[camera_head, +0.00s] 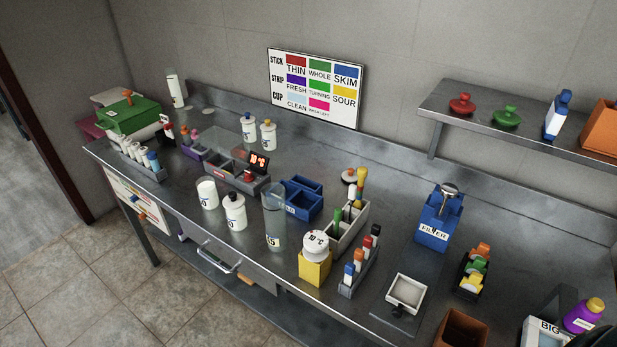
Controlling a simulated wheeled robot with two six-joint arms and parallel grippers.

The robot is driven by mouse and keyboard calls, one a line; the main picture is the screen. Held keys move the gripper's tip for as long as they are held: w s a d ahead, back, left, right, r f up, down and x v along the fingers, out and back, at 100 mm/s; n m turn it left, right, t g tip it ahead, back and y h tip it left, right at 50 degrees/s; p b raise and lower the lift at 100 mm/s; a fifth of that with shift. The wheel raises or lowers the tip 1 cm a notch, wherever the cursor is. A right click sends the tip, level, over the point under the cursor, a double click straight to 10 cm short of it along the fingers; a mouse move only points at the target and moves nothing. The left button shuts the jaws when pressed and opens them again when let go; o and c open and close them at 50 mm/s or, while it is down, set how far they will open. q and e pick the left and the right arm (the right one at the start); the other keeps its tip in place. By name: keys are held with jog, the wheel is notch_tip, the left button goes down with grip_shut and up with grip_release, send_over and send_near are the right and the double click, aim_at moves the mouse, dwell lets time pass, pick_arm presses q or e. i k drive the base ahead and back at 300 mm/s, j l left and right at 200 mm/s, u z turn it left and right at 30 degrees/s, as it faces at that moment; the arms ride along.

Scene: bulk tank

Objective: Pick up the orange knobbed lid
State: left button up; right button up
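Neither of my grippers shows in the head view. A small orange knobbed piece (483,249) sits at the back of a dark rack (461,285) on the right of the steel counter, and looks like the orange lid. Behind a green piece (476,267) in the same rack is that orange one; a yellow-orange piece (472,282) is at the front. On the wall shelf are a red knobbed lid (462,104) and a green knobbed lid (506,116). A pale round piece with an orange-brown top (349,177) stands near the counter's middle.
A blue filter box (434,220) stands left of the rack. A brown open box (461,331) and a purple bottle (584,315) are near the front right. The wall shelf (450,118) overhangs the counter's back. Bare steel lies around the rack.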

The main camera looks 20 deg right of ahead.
aim_at(350, 175)
jog(key=i+z, duration=0.15)
jog(key=z, duration=0.3)
jog(key=i+j+z, duration=0.1)
jog(key=z, duration=0.3)
jog(key=j, duration=0.1)
